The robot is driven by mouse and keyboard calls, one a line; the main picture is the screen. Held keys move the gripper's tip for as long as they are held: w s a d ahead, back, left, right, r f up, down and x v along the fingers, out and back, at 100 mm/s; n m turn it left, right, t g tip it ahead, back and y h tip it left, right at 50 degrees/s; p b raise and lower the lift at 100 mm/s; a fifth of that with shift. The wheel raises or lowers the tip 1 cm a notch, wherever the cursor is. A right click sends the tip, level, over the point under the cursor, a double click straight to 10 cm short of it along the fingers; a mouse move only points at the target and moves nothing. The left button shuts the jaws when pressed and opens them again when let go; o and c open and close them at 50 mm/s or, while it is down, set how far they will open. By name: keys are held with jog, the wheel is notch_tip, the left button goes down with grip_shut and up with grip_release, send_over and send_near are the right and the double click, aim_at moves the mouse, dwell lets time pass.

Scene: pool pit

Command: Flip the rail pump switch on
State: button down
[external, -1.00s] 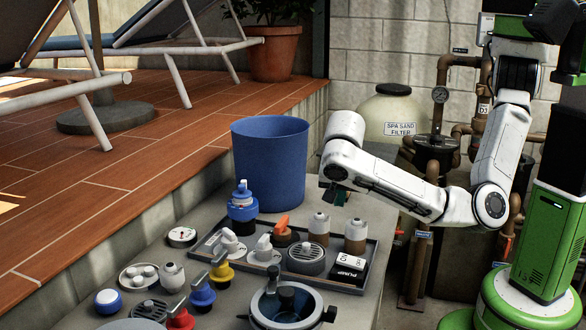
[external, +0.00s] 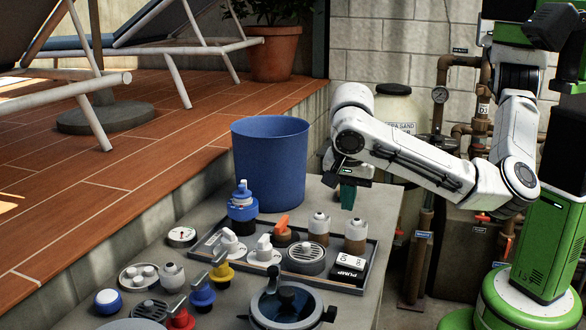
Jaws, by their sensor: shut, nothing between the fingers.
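The pump switch (external: 348,273) is a small black and white box marked PUMP, with ON and OFF lettering on its pale top. It sits at the right end of a grey tray (external: 365,277) on the ledge. I cannot tell which way it is set. My gripper (external: 347,205) points down with its teal fingers shut and empty. In the picture it is above the switch and the capped bottles, apart from them. Nothing hides the switch.
Two capped bottles (external: 356,236) stand just behind the switch, with a round grille (external: 306,258) to its left. A blue bucket (external: 270,165) stands behind the tray. Several valves and a strainer pot (external: 286,308) fill the front. Bare ledge lies behind the bottles.

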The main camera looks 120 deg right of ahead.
jog(key=p, duration=0.2)
send_over(340, 256)
jog(key=a, duration=0.1)
notch_tip(340, 256, down, 12)
jog(key=shift+r, duration=0.1)
jog(key=shift+f, duration=0.75)
jog(key=shift+f, duration=0.1)
jog(key=shift+w+d+f+b, duration=0.3)
jog(key=shift+f+b, duration=0.3)
jog(key=shift+b, duration=0.25)
jog(key=shift+a+r, duration=0.1)
jog(key=shift+r, duration=0.1)
jog(key=shift+s, duration=0.1)
